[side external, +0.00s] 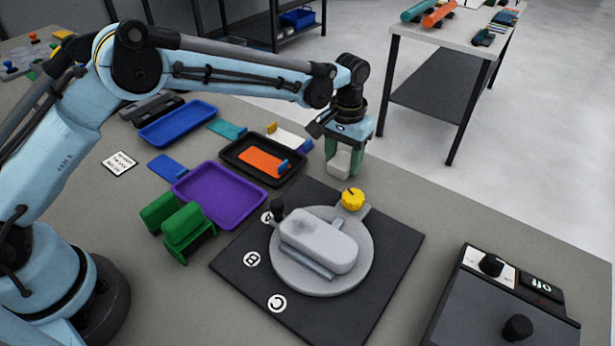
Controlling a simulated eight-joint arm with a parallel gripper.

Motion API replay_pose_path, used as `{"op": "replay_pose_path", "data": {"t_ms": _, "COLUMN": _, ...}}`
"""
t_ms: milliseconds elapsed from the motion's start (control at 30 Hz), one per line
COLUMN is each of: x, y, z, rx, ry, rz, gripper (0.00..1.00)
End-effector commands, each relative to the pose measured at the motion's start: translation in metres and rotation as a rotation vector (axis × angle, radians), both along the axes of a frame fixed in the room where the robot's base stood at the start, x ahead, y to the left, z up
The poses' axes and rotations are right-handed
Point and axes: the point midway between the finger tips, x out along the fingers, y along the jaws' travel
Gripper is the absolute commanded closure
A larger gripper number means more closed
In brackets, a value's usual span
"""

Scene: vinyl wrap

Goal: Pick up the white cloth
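A flat white piece (288,138), which may be the white cloth, lies behind the black tray. It is partly hidden by small coloured pieces around it. My gripper (342,163) points down over the bench to the right of this white piece and apart from it. A pale area shows between the green parts of my gripper. I cannot tell if it is part of the fingers or something held, nor how wide the fingers stand.
A black tray (236,157) holds an orange card (264,162). A purple tray (218,196), a blue tray (178,123) and green blocks (187,228) stand left. A grey rounded block (318,241) sits on a round plate (355,275) with a yellow knob (353,199). A control box (500,310) stands front right.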

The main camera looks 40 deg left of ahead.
Motion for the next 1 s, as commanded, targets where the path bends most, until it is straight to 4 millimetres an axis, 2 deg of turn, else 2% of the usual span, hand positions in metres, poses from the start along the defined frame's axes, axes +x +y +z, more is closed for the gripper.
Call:
{"op": "replay_pose_path", "data": {"t_ms": 33, "x": 0.000, "y": 0.000, "z": 0.000, "rx": 0.000, "ry": 0.000, "rz": 0.000, "gripper": 0.63}}
{"op": "replay_pose_path", "data": {"t_ms": 167, "x": 0.000, "y": 0.000, "z": 0.000, "rx": 0.000, "ry": 0.000, "rz": 0.000, "gripper": 0.81}}
{"op": "replay_pose_path", "data": {"t_ms": 467, "x": 0.000, "y": 0.000, "z": 0.004, "rx": 0.000, "ry": 0.000, "rz": 0.000, "gripper": 0.81}}
{"op": "replay_pose_path", "data": {"t_ms": 567, "x": 0.000, "y": 0.000, "z": 0.012, "rx": 0.000, "ry": 0.000, "rz": 0.000, "gripper": 0.81}}
{"op": "replay_pose_path", "data": {"t_ms": 733, "x": 0.000, "y": 0.000, "z": 0.041, "rx": 0.000, "ry": 0.000, "rz": 0.000, "gripper": 0.81}}
{"op": "replay_pose_path", "data": {"t_ms": 1000, "x": -0.046, "y": -0.042, "z": 0.077, "rx": 0.000, "ry": 0.000, "rz": -0.005, "gripper": 0.81}}
